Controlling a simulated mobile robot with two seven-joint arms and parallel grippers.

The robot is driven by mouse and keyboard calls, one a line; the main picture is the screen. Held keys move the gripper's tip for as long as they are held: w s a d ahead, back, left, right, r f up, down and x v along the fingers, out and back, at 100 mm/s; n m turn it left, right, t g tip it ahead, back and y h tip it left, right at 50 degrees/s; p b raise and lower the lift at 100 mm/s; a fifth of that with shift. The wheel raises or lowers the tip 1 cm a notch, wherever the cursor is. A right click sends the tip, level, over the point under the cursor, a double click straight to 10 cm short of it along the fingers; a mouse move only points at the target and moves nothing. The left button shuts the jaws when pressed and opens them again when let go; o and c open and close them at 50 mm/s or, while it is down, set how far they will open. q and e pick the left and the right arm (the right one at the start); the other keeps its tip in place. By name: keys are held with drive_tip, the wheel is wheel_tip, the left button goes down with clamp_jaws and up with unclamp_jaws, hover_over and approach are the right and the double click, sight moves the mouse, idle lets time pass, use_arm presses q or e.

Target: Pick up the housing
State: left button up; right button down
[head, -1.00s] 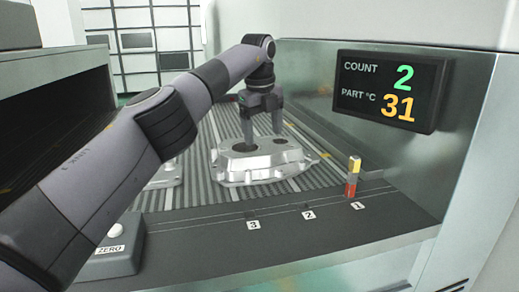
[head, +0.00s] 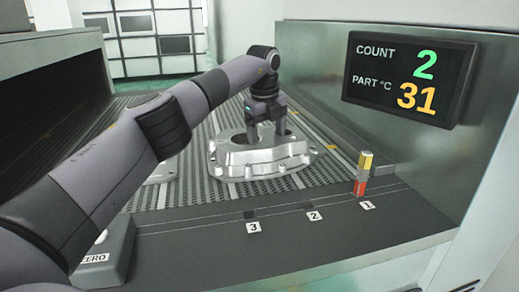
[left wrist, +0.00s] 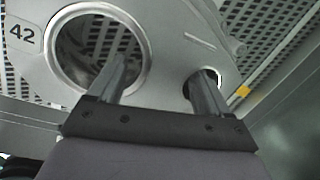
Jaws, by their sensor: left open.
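The housing (head: 262,157) is a silvery aluminium casting lying flat on the grey slatted conveyor. My left gripper (head: 266,138) is open, pointing down at its top from behind. In the left wrist view the housing (left wrist: 165,55) shows a large round bore, a smaller hole and a label reading 42. The fingers of the left gripper (left wrist: 160,80) are spread, one over the large bore and the other at the small hole. How deep the fingertips reach is hard to tell. My right gripper is not in view.
A second casting (head: 163,172) is partly hidden behind my left arm. A display (head: 408,78) reads count 2 and part 31 °C. A red and yellow peg (head: 362,174) stands at slot 1 on the dark front ledge; slots 2 and 3 look empty. A ZERO button box (head: 104,252) is at left.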

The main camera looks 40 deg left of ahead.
use_arm(q)
drive_tip(key=shift+f, duration=0.35)
drive_tip(key=shift+w, duration=0.1)
clamp_jaws()
drive_tip(key=shift+r, duration=0.15)
